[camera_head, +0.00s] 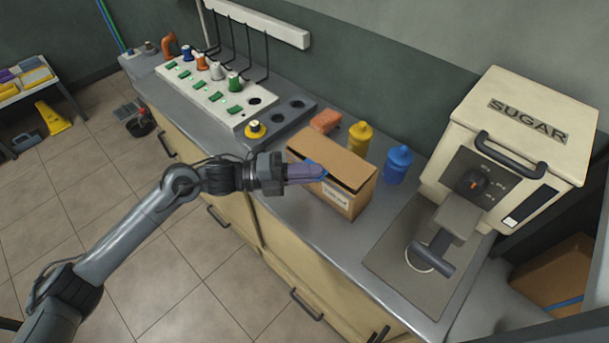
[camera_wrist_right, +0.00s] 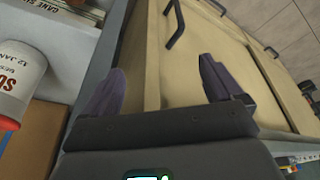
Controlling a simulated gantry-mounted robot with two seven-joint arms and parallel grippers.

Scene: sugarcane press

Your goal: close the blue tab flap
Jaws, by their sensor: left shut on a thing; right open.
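A brown cardboard box (camera_head: 333,158) with a white label stands on the counter, its top flap slightly raised along the side toward my left gripper. A blue tab (camera_head: 314,164) shows at that flap edge, partly hidden by purple fingers. My left gripper (camera_head: 318,173) comes in from the left, with its fingertips at the tab, shut on it. My right gripper (camera_wrist_right: 160,88) shows only in the right wrist view. Its purple fingers are wide apart with nothing between them, above the cabinet fronts.
A yellow bottle (camera_head: 360,138), a blue bottle (camera_head: 398,164) and an orange block (camera_head: 325,121) stand behind the box. A sugar machine (camera_head: 520,130) is on the right. A white container (camera_wrist_right: 20,88) is left of my right gripper.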

